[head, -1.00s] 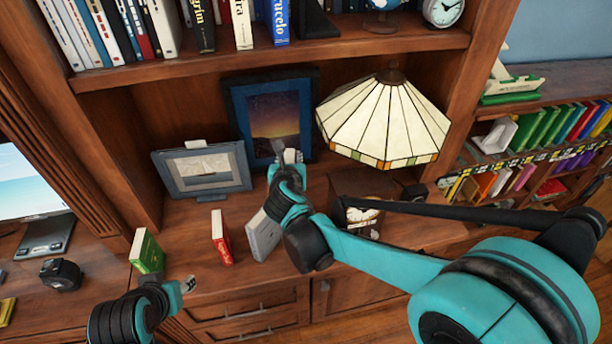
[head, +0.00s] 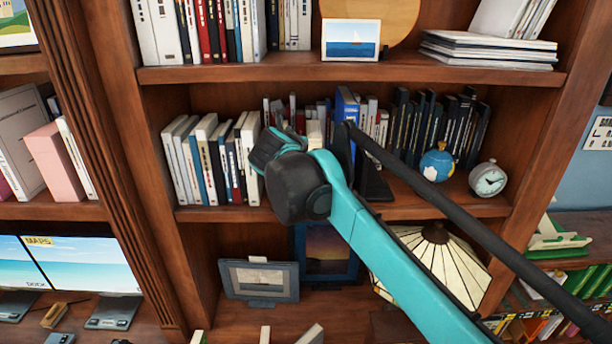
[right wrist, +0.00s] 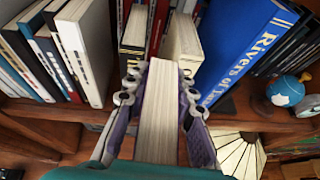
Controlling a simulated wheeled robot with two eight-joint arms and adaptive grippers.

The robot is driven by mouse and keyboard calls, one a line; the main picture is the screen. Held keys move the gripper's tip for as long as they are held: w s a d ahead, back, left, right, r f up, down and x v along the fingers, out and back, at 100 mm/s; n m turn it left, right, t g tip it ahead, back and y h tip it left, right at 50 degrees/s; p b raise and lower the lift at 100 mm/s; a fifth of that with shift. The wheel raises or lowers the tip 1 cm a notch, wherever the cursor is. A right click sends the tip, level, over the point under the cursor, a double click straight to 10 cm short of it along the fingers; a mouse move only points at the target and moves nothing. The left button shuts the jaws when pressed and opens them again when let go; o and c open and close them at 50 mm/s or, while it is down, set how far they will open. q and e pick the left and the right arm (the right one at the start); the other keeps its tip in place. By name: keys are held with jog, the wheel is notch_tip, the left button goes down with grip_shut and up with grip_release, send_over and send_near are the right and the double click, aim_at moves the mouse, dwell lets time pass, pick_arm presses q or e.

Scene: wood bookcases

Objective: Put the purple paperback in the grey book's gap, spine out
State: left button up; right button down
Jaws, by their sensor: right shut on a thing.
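The purple paperback (right wrist: 160,112) is in my right gripper (right wrist: 160,82), between its two fingers, in the right wrist view. Its pale page edges face the wrist camera, and purple cover shows at both sides. In the head view, my right wrist hides the gripper and paperback. A greyish book (head: 311,335) shows its top at the lower edge. My left gripper is out of view.
White and dark books (right wrist: 82,45) stand left of the gap. A large blue book (right wrist: 240,42) stands to the right. A globe (head: 437,164) and a clock (head: 488,179) are further right on this shelf. The lampshade (head: 435,262) is below.

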jog(key=s+r+p, duration=0.3)
jog(key=r+p, duration=0.2)
jog(key=r, duration=0.7)
jog(key=s+a+r+y+p, duration=0.1)
jog(key=s+r+p, duration=0.2)
jog(key=r, duration=0.9)
jog(key=s+a+r+n+p, duration=0.1)
jog(key=s+r+p, duration=0.3)
jog(key=r, duration=0.9)
jog(key=p, duration=0.3)
jog(key=shift+a+p, duration=0.25)
jog(key=shift+p, duration=0.15)
